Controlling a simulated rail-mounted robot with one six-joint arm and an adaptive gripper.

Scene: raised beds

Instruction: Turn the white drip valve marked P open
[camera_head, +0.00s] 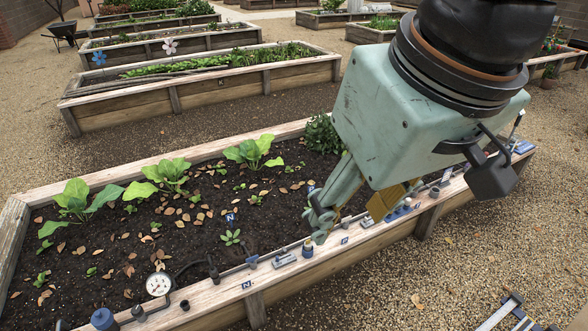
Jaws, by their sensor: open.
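My gripper (348,222) hangs over the front wooden rail of the near raised bed. It is open, and I see nothing held in it. One greenish finger reaches down close to the rail; a yellow-gold part shows to its right. I cannot pick out a white valve marked P; the fittings are small, and my gripper and arm cover part of the rail. The small labels that I can read show N, such as one on the rail (247,285).
A pressure gauge (158,284) and a dark hose (190,265) are at the front left of the near bed. Leafy plants (168,172) and dry leaves lie behind the rail. More blue fittings (398,212) line the rail to the right. Gravel (450,255) lies in front.

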